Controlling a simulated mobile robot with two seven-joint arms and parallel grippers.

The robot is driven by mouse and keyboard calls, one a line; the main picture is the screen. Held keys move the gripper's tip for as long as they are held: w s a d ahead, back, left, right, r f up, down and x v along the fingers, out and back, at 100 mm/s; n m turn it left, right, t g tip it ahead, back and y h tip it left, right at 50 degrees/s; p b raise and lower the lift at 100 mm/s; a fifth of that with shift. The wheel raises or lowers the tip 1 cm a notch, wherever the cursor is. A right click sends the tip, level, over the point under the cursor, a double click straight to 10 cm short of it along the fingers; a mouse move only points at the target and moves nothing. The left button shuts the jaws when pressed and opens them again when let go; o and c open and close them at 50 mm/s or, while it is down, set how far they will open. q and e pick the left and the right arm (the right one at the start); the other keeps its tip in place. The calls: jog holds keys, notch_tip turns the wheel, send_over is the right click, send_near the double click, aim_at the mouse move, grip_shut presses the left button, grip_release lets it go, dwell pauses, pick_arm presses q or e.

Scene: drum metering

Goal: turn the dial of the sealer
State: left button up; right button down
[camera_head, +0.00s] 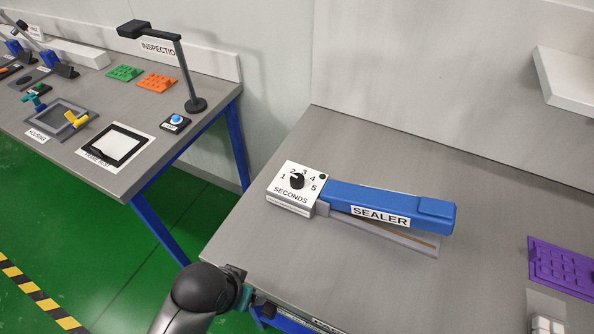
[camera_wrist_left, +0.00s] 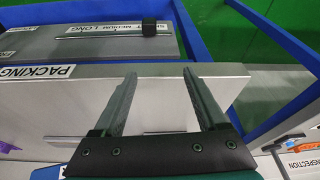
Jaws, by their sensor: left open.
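The sealer (camera_head: 390,200) lies on the grey table, with a blue upper arm and a grey base. At its left end is a white box labelled SECONDS with numbers 1 to 5. The black round dial (camera_head: 297,181) sits in the middle of these numbers; its exact setting is too small to tell. My left gripper (camera_head: 262,306) is low at the table's front edge, below and apart from the dial. In the left wrist view my left gripper (camera_wrist_left: 160,74) is open, with nothing between its fingers. My right gripper is not in view.
The grey table (camera_head: 390,290) is clear around the sealer's front. A purple tray (camera_head: 560,268) lies at the right, and a white shelf (camera_head: 570,85) juts from the wall. Another bench with a lamp (camera_head: 180,70) stands at left. The left wrist view shows a PACKING label (camera_wrist_left: 38,75).

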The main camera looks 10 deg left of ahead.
pick_arm(q)
jog(key=shift+t+h, duration=0.3)
jog(key=shift+h, duration=0.4)
jog(key=w+d+r, duration=0.1)
jog(key=w+d, duration=0.1)
jog(key=w+d+r, duration=0.2)
jog(key=w, duration=0.1)
jog(key=w+d+r, duration=0.1)
jog(key=w, duration=0.2)
jog(key=shift+w+d+r, duration=0.15)
jog(key=shift+d, duration=0.25)
jog(key=w+d+r, duration=0.3)
jog(key=w+r, duration=0.2)
jog(key=n+y+p, duration=0.1)
jog(key=n+y, duration=0.1)
jog(key=n, duration=0.1)
send_near(297, 178)
jog(key=shift+t, duration=0.3)
jog(key=b+x, duration=0.1)
jog(key=x, duration=0.3)
jog(key=b+x, duration=0.1)
jog(key=x, duration=0.3)
jog(key=shift+s+f, duration=0.1)
jog(key=shift+f, duration=0.25)
jog(key=shift+c, duration=0.2)
grip_shut()
